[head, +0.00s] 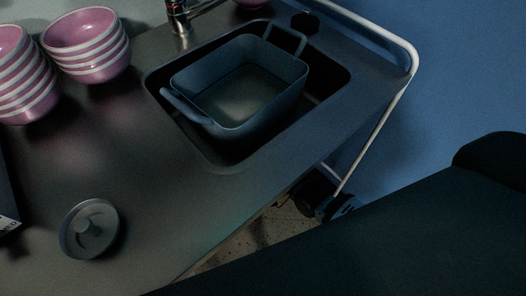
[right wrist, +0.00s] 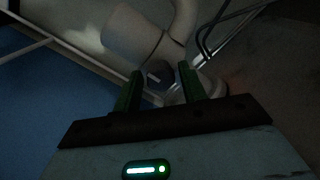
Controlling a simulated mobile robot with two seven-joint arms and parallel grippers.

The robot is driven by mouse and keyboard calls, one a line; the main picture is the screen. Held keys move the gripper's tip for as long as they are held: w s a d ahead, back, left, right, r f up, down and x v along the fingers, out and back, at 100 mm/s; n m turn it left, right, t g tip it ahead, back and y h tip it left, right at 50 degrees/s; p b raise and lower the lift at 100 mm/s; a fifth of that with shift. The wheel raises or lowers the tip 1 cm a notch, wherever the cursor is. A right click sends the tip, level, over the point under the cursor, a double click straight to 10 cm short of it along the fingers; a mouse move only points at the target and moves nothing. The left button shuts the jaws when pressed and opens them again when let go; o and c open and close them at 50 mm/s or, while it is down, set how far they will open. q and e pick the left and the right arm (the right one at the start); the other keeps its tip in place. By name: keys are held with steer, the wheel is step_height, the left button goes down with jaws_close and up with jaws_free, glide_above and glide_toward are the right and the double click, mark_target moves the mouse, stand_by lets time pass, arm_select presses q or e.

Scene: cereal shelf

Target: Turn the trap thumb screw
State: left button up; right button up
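In the right wrist view, a pale trap under the sink shows as a wide cylinder (right wrist: 133,38) joined to a curved pipe (right wrist: 186,18). My right gripper (right wrist: 160,70) points at it, its two green-lit fingers spread apart. A small dark piece with a pale mark (right wrist: 154,78), perhaps the thumb screw, shows between the fingers near the trap. I cannot tell whether either finger touches it. The picture is dim, and the screw's shape is unclear. In the head view the counter hides the trap. My left gripper is not in view.
In the head view, a blue tub (head: 240,112) sits in the sink (head: 222,157). Stacked pink-striped bowls (head: 92,48) and a round lid (head: 90,229) stand on the counter (head: 150,150). A white tube frame (head: 385,112) runs along the counter's right side. In the wrist view, thin bars (right wrist: 224,32) run near the trap.

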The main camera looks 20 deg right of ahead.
steer(key=shift+o, duration=0.9)
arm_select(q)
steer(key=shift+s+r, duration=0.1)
arm_select(e)
steer(key=v, duration=0.8)
